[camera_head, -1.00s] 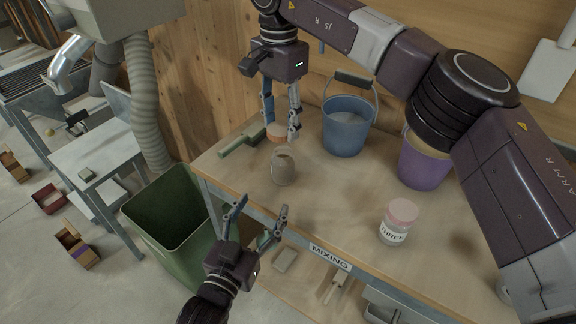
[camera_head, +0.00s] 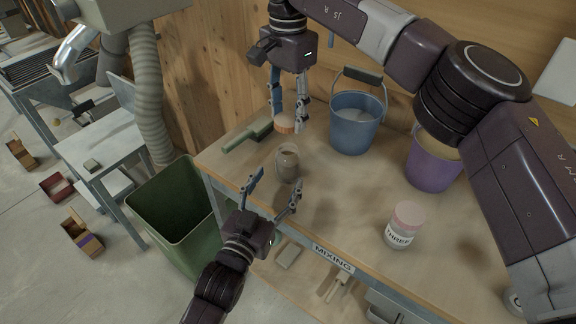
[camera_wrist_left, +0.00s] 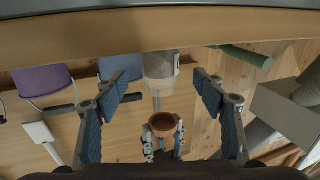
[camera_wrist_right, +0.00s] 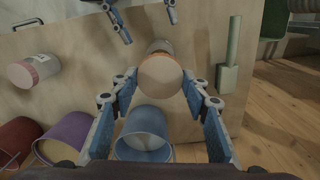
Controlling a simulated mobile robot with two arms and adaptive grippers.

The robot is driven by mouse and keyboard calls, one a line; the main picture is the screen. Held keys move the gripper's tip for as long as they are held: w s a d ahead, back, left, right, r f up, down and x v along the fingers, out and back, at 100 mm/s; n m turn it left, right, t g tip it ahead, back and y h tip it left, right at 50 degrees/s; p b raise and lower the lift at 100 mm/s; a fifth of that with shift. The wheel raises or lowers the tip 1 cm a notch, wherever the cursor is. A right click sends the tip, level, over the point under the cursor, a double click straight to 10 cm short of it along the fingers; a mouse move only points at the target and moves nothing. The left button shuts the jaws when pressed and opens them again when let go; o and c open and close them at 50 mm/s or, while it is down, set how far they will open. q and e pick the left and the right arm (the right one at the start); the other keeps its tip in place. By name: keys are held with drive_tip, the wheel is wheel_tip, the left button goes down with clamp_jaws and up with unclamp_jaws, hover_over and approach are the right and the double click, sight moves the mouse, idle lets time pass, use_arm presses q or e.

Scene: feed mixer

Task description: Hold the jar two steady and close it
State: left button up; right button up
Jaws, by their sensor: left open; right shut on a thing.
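An open jar (camera_head: 288,163) with brownish contents stands upright near the table's front-left edge; no label on it is readable. My right gripper (camera_head: 288,124) is shut on an orange-rimmed lid (camera_head: 284,125), held above and just behind the jar. The lid's round face (camera_wrist_right: 160,76) fills the gap between the fingers in the right wrist view, with the jar partly hidden beyond it. My left gripper (camera_head: 275,184) is open and empty, in front of the jar at the table's edge. In the left wrist view the jar (camera_wrist_left: 160,66) lies ahead between the open fingers, apart from them.
A closed jar marked THREE (camera_head: 401,226) stands to the right. A blue bucket (camera_head: 354,124) and a purple bucket (camera_head: 432,170) stand behind. A green-handled tool (camera_head: 246,137) lies left of the jar. A green bin (camera_head: 172,215) stands on the floor beside the table (camera_head: 340,205).

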use_arm(q)
drive_tip(key=x, duration=0.7)
drive_tip(key=shift+w+d, duration=0.15)
drive_tip(key=shift+w, duration=0.2)
clamp_jaws()
use_arm(e)
hover_over(288, 149)
drive_tip(key=shift+w+f, duration=0.1)
drive_tip(key=shift+f, duration=2.4)
